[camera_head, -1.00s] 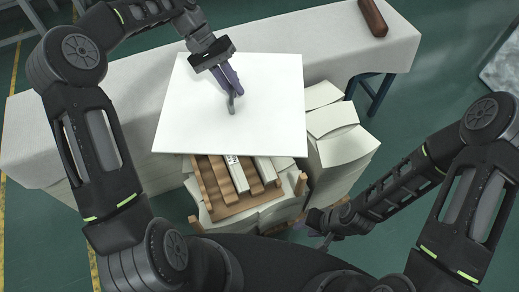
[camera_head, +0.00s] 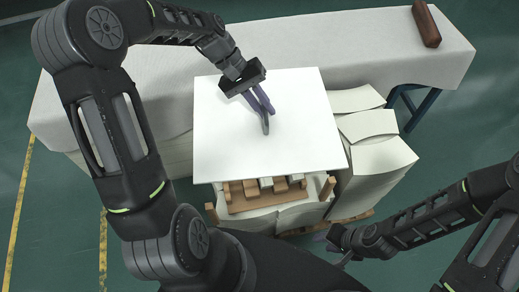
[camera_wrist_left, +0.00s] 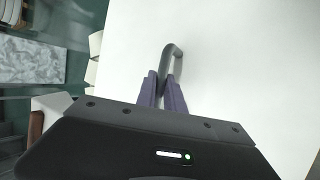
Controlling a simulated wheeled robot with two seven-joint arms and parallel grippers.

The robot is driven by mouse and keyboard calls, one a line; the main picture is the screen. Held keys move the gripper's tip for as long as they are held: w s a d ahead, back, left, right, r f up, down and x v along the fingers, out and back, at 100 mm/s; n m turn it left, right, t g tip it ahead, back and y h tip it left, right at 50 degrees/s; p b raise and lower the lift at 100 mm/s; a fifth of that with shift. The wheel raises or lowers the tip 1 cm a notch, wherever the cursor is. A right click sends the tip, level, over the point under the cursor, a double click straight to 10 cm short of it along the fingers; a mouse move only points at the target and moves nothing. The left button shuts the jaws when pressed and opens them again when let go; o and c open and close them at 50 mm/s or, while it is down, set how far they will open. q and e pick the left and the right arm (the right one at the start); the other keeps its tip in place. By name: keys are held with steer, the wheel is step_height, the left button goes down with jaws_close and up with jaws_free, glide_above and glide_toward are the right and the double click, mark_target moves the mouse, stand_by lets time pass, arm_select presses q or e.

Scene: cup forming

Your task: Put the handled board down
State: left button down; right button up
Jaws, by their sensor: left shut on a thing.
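The handled board (camera_head: 225,145) is a flat white square plate with a grey bar handle (camera_head: 265,126) on its upper face. My left gripper (camera_head: 261,105) is shut on the handle. In the left wrist view, its purple fingers (camera_wrist_left: 161,80) close around the handle's near end, and the white board (camera_wrist_left: 245,60) fills the right side. In the head view the board covers most of the wooden rack and stacks beneath it; whether it touches them I cannot tell. My right gripper (camera_head: 340,248) is low at the right, away from the board; its jaw opening is unclear.
A brown wooden rack (camera_head: 250,203) with white pieces shows below the board's near edge. Stacks of cream sheets (camera_head: 375,160) stand to the right. A long table with a white cloth (camera_head: 350,60) runs behind, with a brown block (camera_head: 426,26) at its far right.

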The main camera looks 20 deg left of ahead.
mark_target(259, 128)
arm_select(q)
steer(key=shift+s+a+f+n+t, duration=0.15)
steer(key=shift+s+f+n, duration=0.15)
steer(key=shift+f, duration=0.1)
steer(key=shift+s+a+f+n+t, duration=0.15)
steer(key=shift+s+f+n, duration=0.1)
steer(key=shift+f, duration=0.15)
steer(key=shift+s+f, duration=0.15)
steer(key=shift+s, duration=0.05)
arm_select(e)
steer(key=shift+f, duration=0.6)
arm_select(q)
steer(key=shift+f, duration=0.1)
steer(key=shift+f+b, duration=0.55)
steer(key=shift+f, duration=2.45)
arm_select(e)
steer(key=shift+f, duration=0.45)
arm_select(q)
steer(key=shift+f+b, duration=0.3)
steer(key=shift+f, duration=1.55)
arm_select(e)
steer(key=shift+f, duration=0.25)
